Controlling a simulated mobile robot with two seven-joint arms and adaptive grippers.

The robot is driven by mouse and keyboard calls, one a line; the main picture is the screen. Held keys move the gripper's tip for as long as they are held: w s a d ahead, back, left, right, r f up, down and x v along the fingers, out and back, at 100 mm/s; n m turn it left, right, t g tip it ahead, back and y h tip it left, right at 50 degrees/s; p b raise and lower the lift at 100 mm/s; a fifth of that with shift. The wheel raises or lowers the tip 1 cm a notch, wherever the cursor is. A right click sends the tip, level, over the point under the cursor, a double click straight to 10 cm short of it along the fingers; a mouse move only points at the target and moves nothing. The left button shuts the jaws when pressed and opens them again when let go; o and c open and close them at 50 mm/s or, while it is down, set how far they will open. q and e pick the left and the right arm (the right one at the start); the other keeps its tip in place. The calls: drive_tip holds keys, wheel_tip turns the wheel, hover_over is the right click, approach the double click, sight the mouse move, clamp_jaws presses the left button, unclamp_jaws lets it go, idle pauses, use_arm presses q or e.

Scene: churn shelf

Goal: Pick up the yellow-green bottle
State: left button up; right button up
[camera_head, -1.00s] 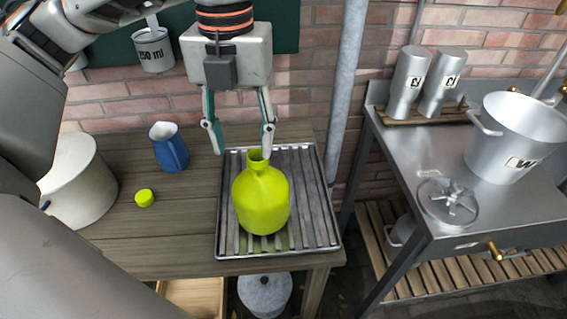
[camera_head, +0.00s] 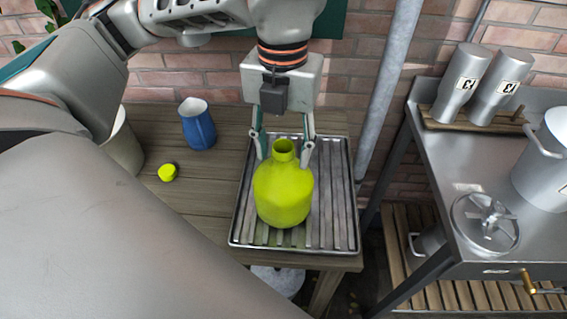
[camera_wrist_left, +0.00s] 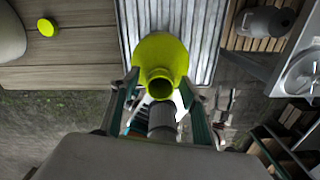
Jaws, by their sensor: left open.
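The yellow-green bottle (camera_head: 283,192) stands upright and uncapped on the ribbed metal tray (camera_head: 240,236). In the left wrist view the bottle (camera_wrist_left: 160,62) shows its open mouth towards the camera. My left gripper (camera_head: 283,157) is open, pointing down, with one finger on each side of the bottle's neck in the head view. In the left wrist view the fingers (camera_wrist_left: 160,88) also lie to either side of the neck, with gaps visible. I cannot tell whether either finger touches it. My right gripper is not in view.
A yellow-green cap (camera_head: 167,172) and a blue jug (camera_head: 198,125) stand on the wooden table (camera_head: 180,205) left of the tray. A white pot (camera_head: 122,148) is partly hidden by my arm. A steel table (camera_head: 455,165) with canisters and a pot stands right.

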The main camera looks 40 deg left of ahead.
use_arm(q)
clamp_jaws()
idle(0.3)
